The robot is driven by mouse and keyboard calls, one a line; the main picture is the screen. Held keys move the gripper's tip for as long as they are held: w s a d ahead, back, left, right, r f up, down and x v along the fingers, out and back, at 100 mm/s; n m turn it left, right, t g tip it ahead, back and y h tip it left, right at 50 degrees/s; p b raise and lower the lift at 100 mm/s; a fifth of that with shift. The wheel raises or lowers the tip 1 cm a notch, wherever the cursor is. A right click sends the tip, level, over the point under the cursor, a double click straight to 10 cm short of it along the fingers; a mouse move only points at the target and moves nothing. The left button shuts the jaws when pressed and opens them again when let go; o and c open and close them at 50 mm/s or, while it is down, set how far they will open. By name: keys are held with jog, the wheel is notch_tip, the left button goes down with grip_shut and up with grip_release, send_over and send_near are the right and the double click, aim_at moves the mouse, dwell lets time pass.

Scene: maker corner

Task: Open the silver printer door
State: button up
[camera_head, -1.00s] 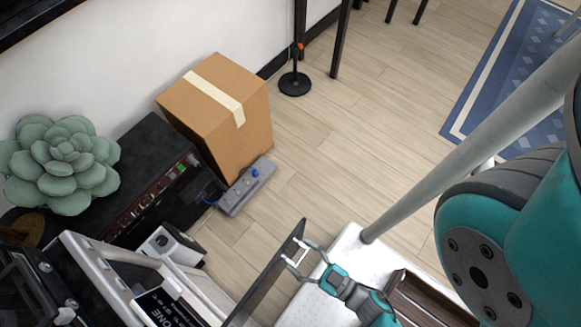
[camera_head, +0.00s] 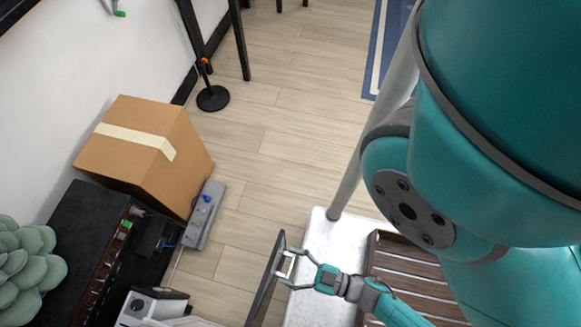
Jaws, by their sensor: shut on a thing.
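The printer door (camera_head: 264,287) is a thin dark panel seen nearly edge-on at the bottom middle. It stands swung out from the printer. A small pale handle (camera_head: 287,264) sticks out on its right face near the far edge. My gripper (camera_head: 287,269) reaches in from the right, its fingers closed on this handle. Only a corner of what looks like the silver printer (camera_head: 196,322) shows at the bottom edge; the rest of it and the door's hinge side are out of frame.
A slatted brown crate (camera_head: 415,275) sits on my white base at right. Wood floor (camera_head: 290,140) is clear behind the door.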

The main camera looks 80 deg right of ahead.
jog(key=o, duration=1.7)
jog(key=shift+d, duration=0.1)
jog(key=s+a, duration=0.1)
jog(key=s, duration=1.1)
jog(key=shift+a, duration=0.1)
